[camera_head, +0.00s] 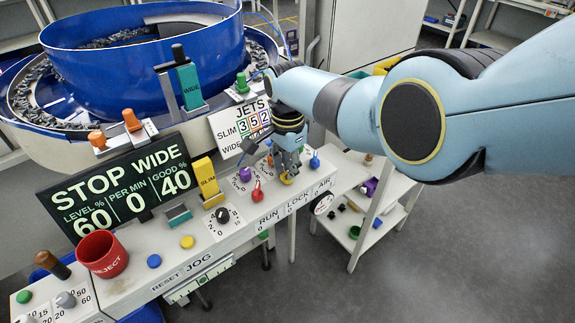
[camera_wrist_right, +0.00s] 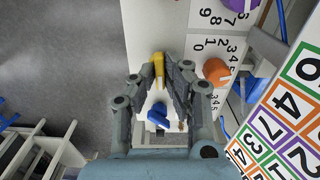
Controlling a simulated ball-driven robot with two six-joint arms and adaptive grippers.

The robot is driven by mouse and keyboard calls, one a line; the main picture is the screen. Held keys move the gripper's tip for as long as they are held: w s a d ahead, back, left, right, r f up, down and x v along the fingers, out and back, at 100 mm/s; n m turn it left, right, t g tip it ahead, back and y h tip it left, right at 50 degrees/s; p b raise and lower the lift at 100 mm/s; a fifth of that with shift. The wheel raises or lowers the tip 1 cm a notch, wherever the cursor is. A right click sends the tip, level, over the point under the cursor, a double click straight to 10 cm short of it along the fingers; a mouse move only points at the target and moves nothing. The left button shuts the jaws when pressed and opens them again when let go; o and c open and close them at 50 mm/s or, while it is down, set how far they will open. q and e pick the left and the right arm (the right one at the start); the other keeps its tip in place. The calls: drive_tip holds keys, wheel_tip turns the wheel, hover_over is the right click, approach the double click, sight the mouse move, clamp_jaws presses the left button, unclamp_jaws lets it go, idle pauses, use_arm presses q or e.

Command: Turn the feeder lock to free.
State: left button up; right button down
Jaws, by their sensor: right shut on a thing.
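The lock knob is yellow and stands on the front console above the LOCK label, between the red RUN knob (camera_head: 257,192) and the blue AIR knob (camera_head: 314,161). In the head view only a small part of the yellow lock knob (camera_head: 286,180) shows below my right gripper (camera_head: 288,168). In the right wrist view the yellow knob (camera_wrist_right: 158,67) sits between the fingertips of my right gripper (camera_wrist_right: 160,76), which is shut on it. The blue knob (camera_wrist_right: 158,117) lies close by, between the finger bases in that picture. The fingers hide the lock's marks. My left gripper is not in view.
The stop display (camera_head: 120,185) reads STOP WIDE. A red reject cup (camera_head: 102,254) stands at the console's left. The blue feeder bowl (camera_head: 150,70) is behind. Orange (camera_wrist_right: 215,71) and purple knobs and the jets panel (camera_wrist_right: 285,125) are near my right gripper.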

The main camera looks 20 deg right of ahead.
drive_tip(key=n, duration=0.4)
drive_tip(key=shift+n, duration=0.3)
drive_tip(key=shift+n+p, duration=0.35)
drive_tip(key=shift+n, duration=1.45)
drive_tip(key=c, duration=1.4)
unclamp_jaws()
drive_tip(key=shift+r, duration=0.1)
wheel_tip(320, 180, up, 12)
